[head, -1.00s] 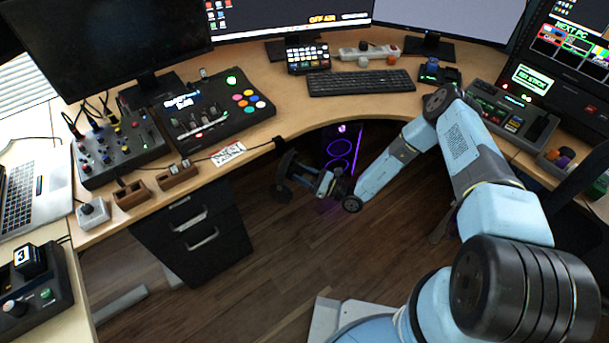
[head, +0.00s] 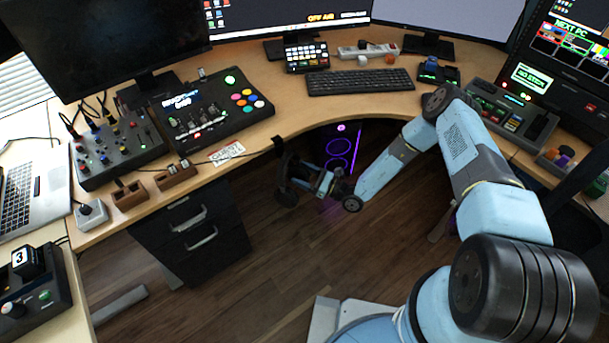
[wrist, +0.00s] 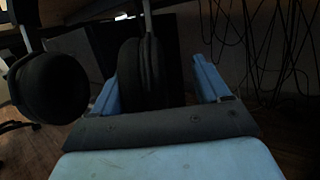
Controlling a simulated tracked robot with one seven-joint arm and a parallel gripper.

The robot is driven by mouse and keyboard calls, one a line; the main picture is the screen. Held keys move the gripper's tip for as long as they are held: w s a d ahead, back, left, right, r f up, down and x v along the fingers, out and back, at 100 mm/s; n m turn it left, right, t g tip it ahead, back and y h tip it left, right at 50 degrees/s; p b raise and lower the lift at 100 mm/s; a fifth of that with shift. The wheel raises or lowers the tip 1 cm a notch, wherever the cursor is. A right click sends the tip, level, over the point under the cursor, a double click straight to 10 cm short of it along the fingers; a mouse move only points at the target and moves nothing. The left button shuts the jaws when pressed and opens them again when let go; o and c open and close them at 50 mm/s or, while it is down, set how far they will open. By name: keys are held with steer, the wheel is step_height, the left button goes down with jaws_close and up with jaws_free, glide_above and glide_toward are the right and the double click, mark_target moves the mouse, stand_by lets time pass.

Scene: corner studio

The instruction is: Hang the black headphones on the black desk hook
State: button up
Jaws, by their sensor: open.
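The black headphones (head: 287,182) are just under the desk edge in the head view, band up and ear cups down. Their top meets the black desk hook (head: 279,143), and they appear to hang from it; the exact contact is too dark to tell. My gripper (head: 325,183) is right beside them, under the desk. In the wrist view my gripper's (wrist: 160,85) two blue fingers are open. One ear cup (wrist: 140,72) of the headphones stands between the fingers, and the other cup (wrist: 48,88) is to the left. The headband is out of that view.
The desk (head: 310,117) curves above my gripper. A PC with purple rings (head: 339,147) stands behind it underneath. A black drawer unit (head: 192,238) is to the left. Loose cables (wrist: 255,45) hang at the right in the wrist view. The floor (head: 275,250) in front is clear.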

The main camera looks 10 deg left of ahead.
steer(key=v, duration=1.3)
steer(key=shift+d+f, duration=0.25)
steer(key=shift+d, duration=0.15)
steer(key=d+r+n+g+h, duration=0.3)
steer(key=d+r+n, duration=0.15)
steer(key=r, duration=0.85)
steer(key=w+d+r+n+g+h, duration=0.1)
steer(key=d+r+n+g+h, duration=0.4)
steer(key=r, duration=0.8)
steer(key=d+r+n+g+h, duration=0.15)
steer(key=r+n, duration=0.45)
steer(key=r, duration=0.7)
steer(key=s+d+r+n+t+h, duration=0.2)
steer(key=s+d+r+t+h, duration=0.3)
steer(key=s+r, duration=0.6)
steer(key=s+d+r+n+t+h, duration=0.2)
steer(key=s+d+r+t+h, duration=0.3)
steer(key=s+d+r, duration=0.5)
steer(key=shift+s+r+n+t, duration=0.35)
steer(key=shift+s+r+t, duration=0.3)
steer(key=shift+r, duration=1.9)
